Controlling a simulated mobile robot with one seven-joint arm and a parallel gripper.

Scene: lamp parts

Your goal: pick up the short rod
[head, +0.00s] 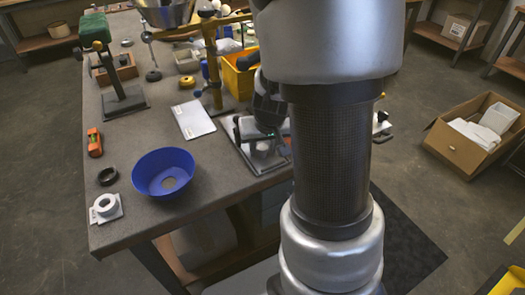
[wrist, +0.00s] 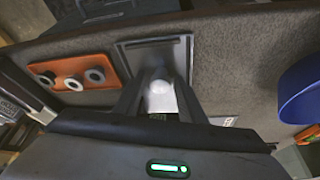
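My gripper (head: 262,138) is low over a flat grey plate with a raised edge (wrist: 182,44), near the table's right front edge. In the wrist view its two dark fingers (wrist: 161,80) stand on either side of a pale, round-topped piece (wrist: 160,97). I cannot tell whether they touch it, or whether it is the short rod. In the head view my arm hides much of this spot, and a pale bit (head: 263,146) shows below the gripper. No other piece can be clearly made out as the short rod.
A blue bowl-shaped shade (head: 150,182), a black ring (head: 107,176) and a white fitting (head: 105,208) stand on the table at front left. An orange tray with several rings (wrist: 100,72) lies left of the plate in the wrist view. A yellow bin (head: 238,80) stands behind my gripper.

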